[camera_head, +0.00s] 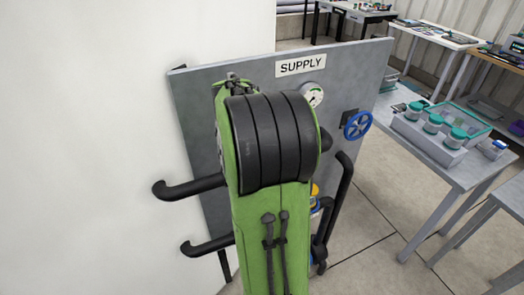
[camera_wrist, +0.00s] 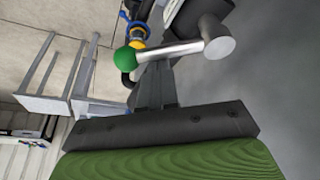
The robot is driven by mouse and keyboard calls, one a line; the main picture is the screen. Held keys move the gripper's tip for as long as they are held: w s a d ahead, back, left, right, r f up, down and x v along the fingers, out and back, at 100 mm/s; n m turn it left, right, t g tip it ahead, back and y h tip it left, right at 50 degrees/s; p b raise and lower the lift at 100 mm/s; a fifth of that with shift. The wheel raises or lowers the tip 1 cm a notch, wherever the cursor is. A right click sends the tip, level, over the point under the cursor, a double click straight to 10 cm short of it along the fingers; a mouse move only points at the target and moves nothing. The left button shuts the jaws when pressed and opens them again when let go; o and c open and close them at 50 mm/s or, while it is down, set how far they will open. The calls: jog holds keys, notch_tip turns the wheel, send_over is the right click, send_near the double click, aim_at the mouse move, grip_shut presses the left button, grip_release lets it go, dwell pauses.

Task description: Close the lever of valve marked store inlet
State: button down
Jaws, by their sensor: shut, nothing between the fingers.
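In the wrist view a silver lever (camera_wrist: 170,50) with a green ball end (camera_wrist: 125,58) reaches left from a round metal hub (camera_wrist: 217,47) on a dark valve body. A pale plate edge (camera_wrist: 176,12) shows beside it, but no marking is readable, so I cannot tell whether this is the store inlet valve. My gripper (camera_wrist: 157,70) is shut and empty, its fingertips right at the lever bar between ball and hub. I cannot tell whether they touch it. In the head view my green arm hides the gripper and this lever.
A grey panel (camera_head: 195,120) carries a SUPPLY sign (camera_head: 301,66), a gauge (camera_head: 312,94) and a blue handwheel (camera_head: 358,125). Black pipes (camera_head: 190,187) stick out left and right of my arm. A white wall stands left. A table (camera_head: 455,175) with teal-lidded jars stands right; floor shows between.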

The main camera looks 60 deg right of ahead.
jog(key=m, duration=0.1)
jog(key=a+m+g, duration=0.1)
jog(key=shift+s+a+m, duration=0.1)
jog(key=shift+a+m, duration=0.2)
jog(key=shift+m, duration=0.1)
jog(key=shift+a+m+g+y, duration=0.15)
jog(key=shift+a+m+g, duration=0.35)
jog(key=shift+m, duration=0.7)
jog(key=shift+a+m+g+y, duration=0.15)
jog(key=shift+a+m+g, duration=0.15)
jog(key=shift+a+m, duration=0.65)
jog(key=shift+d+m, duration=0.2)
jog(key=shift+m, duration=0.05)
